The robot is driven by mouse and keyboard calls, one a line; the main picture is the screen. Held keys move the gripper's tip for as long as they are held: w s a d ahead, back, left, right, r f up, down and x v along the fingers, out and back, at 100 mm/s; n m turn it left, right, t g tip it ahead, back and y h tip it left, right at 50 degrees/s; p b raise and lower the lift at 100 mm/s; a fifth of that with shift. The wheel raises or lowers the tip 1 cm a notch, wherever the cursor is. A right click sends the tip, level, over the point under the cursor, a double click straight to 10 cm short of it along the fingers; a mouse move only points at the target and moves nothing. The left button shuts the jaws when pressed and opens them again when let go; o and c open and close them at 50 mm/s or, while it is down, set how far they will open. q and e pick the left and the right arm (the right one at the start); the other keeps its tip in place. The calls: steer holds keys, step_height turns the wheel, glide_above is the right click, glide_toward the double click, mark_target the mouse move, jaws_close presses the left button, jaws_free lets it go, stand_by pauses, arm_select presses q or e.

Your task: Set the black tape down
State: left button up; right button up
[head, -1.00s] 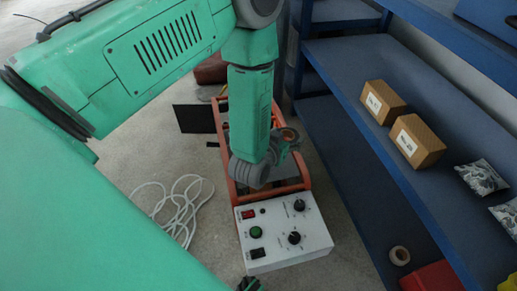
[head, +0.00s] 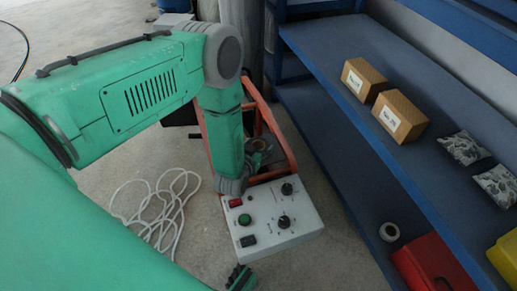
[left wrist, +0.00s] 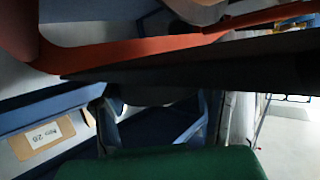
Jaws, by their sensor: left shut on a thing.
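My left gripper (head: 262,154) is at the end of the green arm, inside the orange frame of the machine and just behind its white control box. It is shut on a small dark ring with a brownish core, which seems to be the black tape (head: 257,143). The wrist and the frame hide part of the gripper and tape. I cannot tell whether the tape touches the surface below. In the left wrist view the tape is not clearly made out.
The white control box (head: 290,238) with knobs stands in front, and the orange frame (head: 283,135) surrounds the gripper. A blue shelf (head: 335,100) at right holds two cardboard boxes (head: 401,117). A pale tape roll (head: 389,232) and red bin (head: 435,265) sit lower. White cable (head: 150,208) lies left.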

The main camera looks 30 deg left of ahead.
arm_select(q)
steer(key=shift+d, duration=0.1)
steer(key=o, duration=1.2)
steer(key=shift+c, duration=0.2)
steer(key=shift+s+r+p, duration=0.2)
steer(key=shift+s+p, duration=0.15)
steer(key=s+r+m+g+h+p, duration=0.1)
steer(key=s+r+g, duration=0.3)
steer(key=s, duration=1.2)
steer(key=s+d+r+m+g+h+p, duration=0.1)
steer(key=s+r+g+p, duration=0.2)
steer(key=s+g, duration=0.5)
steer(key=s, duration=0.8)
steer(key=shift+s+r+g, duration=0.15)
steer(key=shift+r+g, duration=0.15)
steer(key=shift+r, duration=0.05)
